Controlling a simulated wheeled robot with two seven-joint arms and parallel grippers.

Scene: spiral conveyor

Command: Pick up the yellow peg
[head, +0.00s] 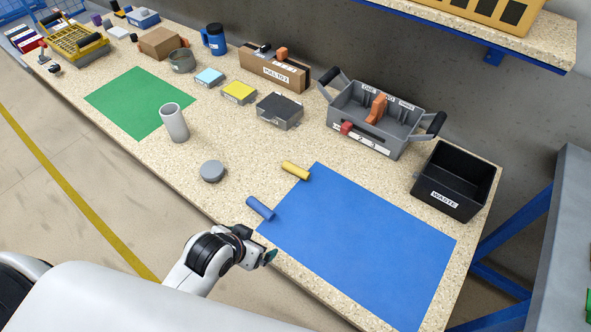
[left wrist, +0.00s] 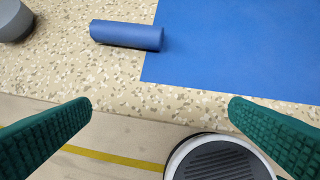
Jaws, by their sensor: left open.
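The yellow peg (head: 296,171) lies on its side on the speckled bench, at the upper left edge of the blue mat (head: 365,240). It is not in the left wrist view. My left gripper (head: 268,257) is at the bench's front edge, nearer to me than the peg and apart from it. In the left wrist view its two green fingers (left wrist: 160,112) are spread wide with nothing between them. A blue peg (head: 260,208) lies between my left gripper and the yellow peg; it also shows in the left wrist view (left wrist: 127,35). My right gripper is not in view.
A grey round lid-like piece (head: 212,171) and an upright grey cylinder (head: 174,123) stand left of the pegs. A black waste bin (head: 453,204) and a grey tote (head: 345,98) stand behind the blue mat. The mat's surface is clear.

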